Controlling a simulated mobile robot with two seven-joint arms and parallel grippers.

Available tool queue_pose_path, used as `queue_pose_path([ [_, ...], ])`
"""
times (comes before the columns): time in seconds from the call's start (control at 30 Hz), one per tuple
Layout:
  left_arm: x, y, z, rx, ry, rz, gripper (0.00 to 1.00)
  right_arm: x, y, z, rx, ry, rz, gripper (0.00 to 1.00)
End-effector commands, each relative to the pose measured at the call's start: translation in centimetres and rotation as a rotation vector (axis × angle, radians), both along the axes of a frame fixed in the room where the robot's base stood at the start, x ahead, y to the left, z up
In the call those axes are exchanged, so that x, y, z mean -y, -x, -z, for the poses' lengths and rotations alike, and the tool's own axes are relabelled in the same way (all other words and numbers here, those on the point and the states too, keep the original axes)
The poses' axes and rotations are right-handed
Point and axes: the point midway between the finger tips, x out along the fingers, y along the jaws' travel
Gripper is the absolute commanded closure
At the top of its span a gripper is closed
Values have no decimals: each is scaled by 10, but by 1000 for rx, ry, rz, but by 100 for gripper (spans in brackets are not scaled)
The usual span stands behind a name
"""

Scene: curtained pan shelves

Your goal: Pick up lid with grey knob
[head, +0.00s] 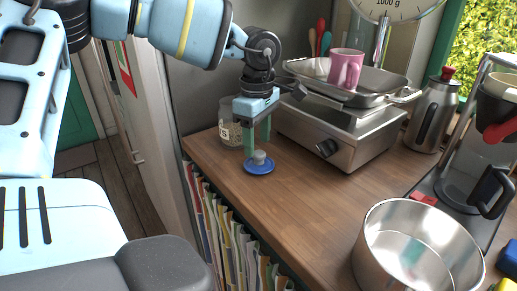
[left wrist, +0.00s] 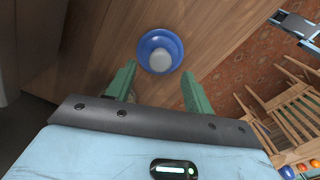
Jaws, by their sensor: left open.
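The lid (head: 259,167) is a small blue disc with a grey knob (head: 259,157) on top. It lies on the wooden counter near its left edge, in front of the glass jar. In the left wrist view the lid (left wrist: 154,40) shows just beyond the fingertips, with its knob (left wrist: 159,58) towards the gap between them. My left gripper (head: 258,145) points down over the lid, with its green fingers apart on either side. It also shows in the left wrist view (left wrist: 157,80), open and empty between the fingers. My right gripper is not in view.
A glass jar (head: 230,124) stands close behind my left gripper. A steel pot (head: 420,245) stands front right. The middle counter is clear.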

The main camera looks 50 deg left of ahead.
Motion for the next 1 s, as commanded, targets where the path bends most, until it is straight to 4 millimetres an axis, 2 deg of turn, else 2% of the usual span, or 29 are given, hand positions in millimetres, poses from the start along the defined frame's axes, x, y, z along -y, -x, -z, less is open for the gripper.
queue_pose_path([
  [0.23,4,0,31,-2,0,0,48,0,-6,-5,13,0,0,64],
  [0.53,4,-1,35,0,0,0,48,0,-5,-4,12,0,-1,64],
  [0.9,4,-1,35,0,0,0,96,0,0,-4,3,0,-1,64],
  [1.0,4,-1,34,1,1,0,97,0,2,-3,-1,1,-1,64],
])
